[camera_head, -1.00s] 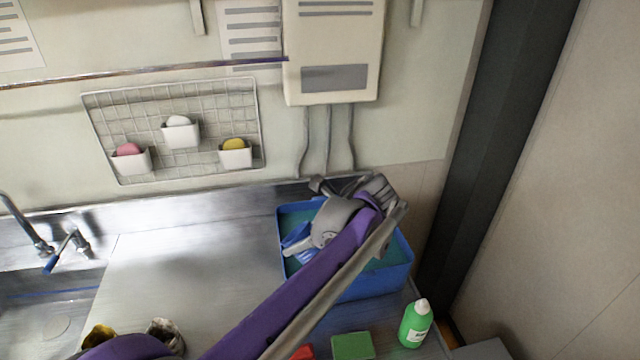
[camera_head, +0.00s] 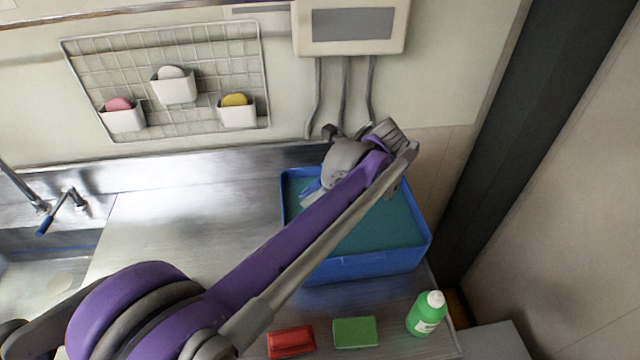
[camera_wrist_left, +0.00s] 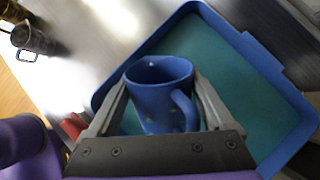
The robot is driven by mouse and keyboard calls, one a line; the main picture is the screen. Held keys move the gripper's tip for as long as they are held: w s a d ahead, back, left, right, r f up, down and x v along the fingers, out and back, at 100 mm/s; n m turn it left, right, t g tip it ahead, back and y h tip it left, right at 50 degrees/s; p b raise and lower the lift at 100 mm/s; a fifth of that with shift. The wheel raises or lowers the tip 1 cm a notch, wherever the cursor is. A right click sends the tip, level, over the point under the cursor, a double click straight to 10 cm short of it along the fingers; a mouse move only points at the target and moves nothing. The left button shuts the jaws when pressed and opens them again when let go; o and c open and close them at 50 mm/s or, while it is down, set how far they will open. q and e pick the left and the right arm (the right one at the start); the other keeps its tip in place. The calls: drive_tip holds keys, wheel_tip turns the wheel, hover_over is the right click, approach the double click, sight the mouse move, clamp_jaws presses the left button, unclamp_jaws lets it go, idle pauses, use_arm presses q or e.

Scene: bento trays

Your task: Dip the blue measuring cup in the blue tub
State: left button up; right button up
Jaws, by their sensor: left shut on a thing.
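The blue tub (camera_head: 360,267) stands on the steel counter near its right end and holds teal liquid (camera_head: 375,225). My left arm reaches across from the lower left, and its wrist and gripper (camera_head: 312,192) are over the tub's back left part. In the wrist view my left gripper (camera_wrist_left: 160,95) is shut on the blue measuring cup (camera_wrist_left: 165,105), with a finger on each side. The cup's open rim and handle show, and the tub (camera_wrist_left: 115,75) lies behind it. The arm mostly hides the cup in the head view. I cannot tell whether the cup touches the liquid. My right gripper is not in view.
A red sponge (camera_head: 290,341), a green sponge (camera_head: 355,332) and a green bottle (camera_head: 426,313) stand in front of the tub. A dark metal cup (camera_wrist_left: 35,38) shows in the wrist view. A faucet (camera_head: 62,208) and sink are at left. The wall and a dark post (camera_head: 490,140) bound the tub.

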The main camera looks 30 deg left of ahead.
use_arm(q)
drive_tip(key=shift+f+b, duration=3.4)
drive_tip(key=shift+f, duration=2.55)
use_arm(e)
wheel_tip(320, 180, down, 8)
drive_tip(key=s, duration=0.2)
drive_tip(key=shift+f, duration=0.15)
use_arm(q)
drive_tip(key=shift+r+p, duration=2.9)
drive_tip(key=shift+r, duration=1.65)
drive_tip(key=shift+w+r+p, duration=0.1)
drive_tip(key=shift+r+p, duration=1.85)
drive_tip(key=shift+r, duration=2)
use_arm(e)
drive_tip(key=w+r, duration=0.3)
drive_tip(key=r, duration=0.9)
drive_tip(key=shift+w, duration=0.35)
